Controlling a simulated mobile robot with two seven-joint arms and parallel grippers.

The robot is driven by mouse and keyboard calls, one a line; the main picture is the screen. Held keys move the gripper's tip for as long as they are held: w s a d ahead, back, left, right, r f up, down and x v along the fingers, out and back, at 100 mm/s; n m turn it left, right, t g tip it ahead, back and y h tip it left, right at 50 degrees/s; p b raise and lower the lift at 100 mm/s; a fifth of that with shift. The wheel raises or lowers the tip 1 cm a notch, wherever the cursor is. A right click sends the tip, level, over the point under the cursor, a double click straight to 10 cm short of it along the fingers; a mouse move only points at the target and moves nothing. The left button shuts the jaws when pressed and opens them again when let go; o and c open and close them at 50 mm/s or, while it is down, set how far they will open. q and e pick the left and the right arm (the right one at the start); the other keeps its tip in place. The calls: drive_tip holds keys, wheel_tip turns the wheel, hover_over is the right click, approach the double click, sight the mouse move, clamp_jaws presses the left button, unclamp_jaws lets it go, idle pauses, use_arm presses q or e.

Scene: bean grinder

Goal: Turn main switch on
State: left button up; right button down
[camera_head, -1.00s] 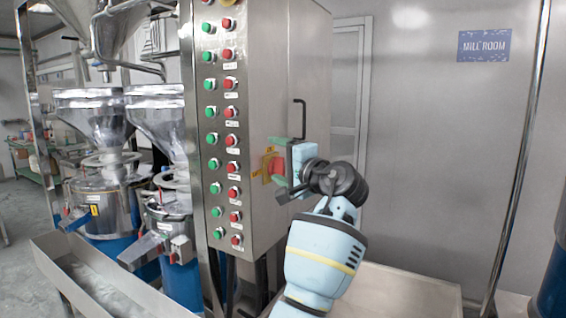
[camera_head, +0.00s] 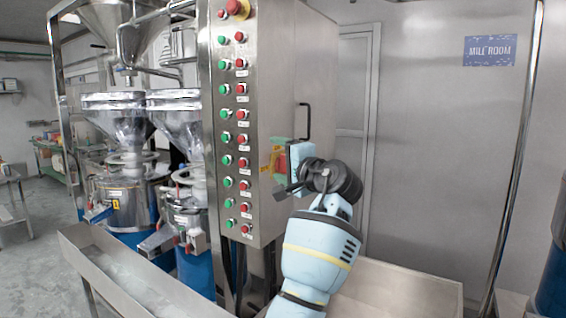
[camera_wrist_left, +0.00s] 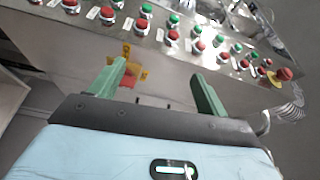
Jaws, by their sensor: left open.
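The main switch (camera_head: 269,163) is a red knob on a yellow plate on the side of the steel control cabinet (camera_head: 283,70). In the head view it is partly hidden by my left gripper (camera_head: 281,156), which is open at the cabinet's side with its green fingers close to the switch. In the left wrist view, the switch's red and yellow parts (camera_wrist_left: 128,80) lie just inside the left finger. My left gripper (camera_wrist_left: 158,70) is spread wide there, with nothing held. I cannot tell whether a finger touches the knob. My right gripper is not in view.
Rows of green and red buttons (camera_head: 233,125) cover the cabinet front, with a red emergency knob (camera_head: 236,7) on top. A black door handle (camera_head: 304,121) sticks out just above my gripper. Mills (camera_head: 125,195) and a metal trough (camera_head: 120,265) stand left.

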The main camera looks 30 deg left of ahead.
use_arm(q)
drive_tip(key=shift+s, duration=0.25)
idle(0.5)
wheel_tip(320, 180, down, 22)
drive_tip(key=w+d+m+t+h, duration=0.2)
drive_tip(key=w+m+t+h, duration=0.1)
drive_tip(key=t+h, duration=0.15)
drive_tip(key=s+d+f+m+h, duration=0.1)
drive_tip(key=s+d+f+h, duration=0.2)
drive_tip(key=f, duration=0.7)
drive_tip(key=s+d+f+m+h, duration=0.15)
drive_tip(key=s+f, duration=0.25)
drive_tip(key=f, duration=0.5)
drive_tip(key=s+d+f+n+h, duration=0.1)
drive_tip(key=s+d+f+h, duration=0.2)
drive_tip(key=s+f, duration=0.35)
drive_tip(key=s+d+f+n+h, duration=0.1)
drive_tip(key=s+d+f+h, duration=0.2)
drive_tip(key=s+f, duration=0.4)
drive_tip(key=s+d+f+n+g+h, duration=0.1)
drive_tip(key=s+d+f+n+h, duration=0.1)
drive_tip(key=s, duration=0.8)
drive_tip(key=s+d+f+n+g+h, duration=0.1)
drive_tip(key=s+d+f, duration=0.4)
drive_tip(key=s, duration=0.6)
drive_tip(key=shift+d+f+n+h, duration=0.15)
drive_tip(key=shift+f+n+h, duration=0.15)
drive_tip(key=shift+n+h, duration=0.3)
drive_tip(key=shift+s, duration=0.1)
